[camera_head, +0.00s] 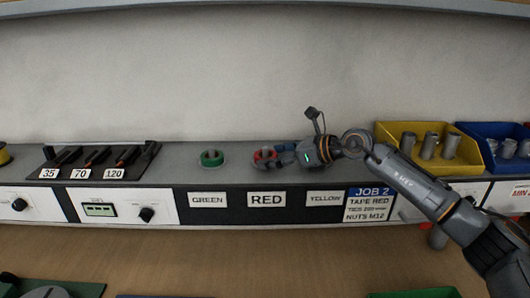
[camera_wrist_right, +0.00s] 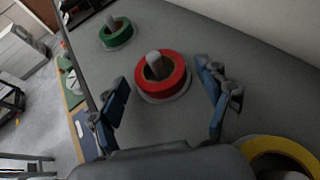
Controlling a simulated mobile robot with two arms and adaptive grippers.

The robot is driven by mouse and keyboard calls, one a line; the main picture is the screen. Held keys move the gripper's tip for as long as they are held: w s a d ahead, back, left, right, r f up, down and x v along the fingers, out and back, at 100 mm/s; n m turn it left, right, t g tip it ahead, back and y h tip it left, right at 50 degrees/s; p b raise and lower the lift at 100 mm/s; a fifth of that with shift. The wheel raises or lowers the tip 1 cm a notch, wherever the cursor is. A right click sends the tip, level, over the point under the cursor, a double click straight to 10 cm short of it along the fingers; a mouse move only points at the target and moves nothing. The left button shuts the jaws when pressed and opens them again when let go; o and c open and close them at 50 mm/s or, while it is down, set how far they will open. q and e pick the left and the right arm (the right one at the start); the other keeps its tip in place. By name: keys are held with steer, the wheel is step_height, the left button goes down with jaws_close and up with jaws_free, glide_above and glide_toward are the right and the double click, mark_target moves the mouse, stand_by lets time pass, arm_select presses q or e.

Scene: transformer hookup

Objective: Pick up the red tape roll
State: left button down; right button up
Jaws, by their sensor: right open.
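The red tape roll (camera_head: 262,158) sits around a short peg on the grey shelf, above the RED label. My right gripper (camera_head: 274,158) reaches it from the right and partly covers it in the head view. In the right wrist view the red tape roll (camera_wrist_right: 162,76) lies flat around its grey peg, ahead of and between the two fingers of my open right gripper (camera_wrist_right: 166,98). The fingers are apart from the roll on both sides in that view. My left gripper does not show.
A green tape roll (camera_head: 212,158) sits on its peg to the left, and a yellow roll (camera_wrist_right: 280,158) shows close to my right gripper in the wrist view. A yellow bin (camera_head: 428,158) and a blue bin (camera_head: 497,160) stand right. A tool rack (camera_head: 97,158) stands left.

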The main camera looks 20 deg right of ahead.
steer(key=shift+s+d, duration=0.1)
steer(key=c, duration=1.3)
steer(key=shift+o, duration=0.2)
steer(key=shift+r, duration=0.15)
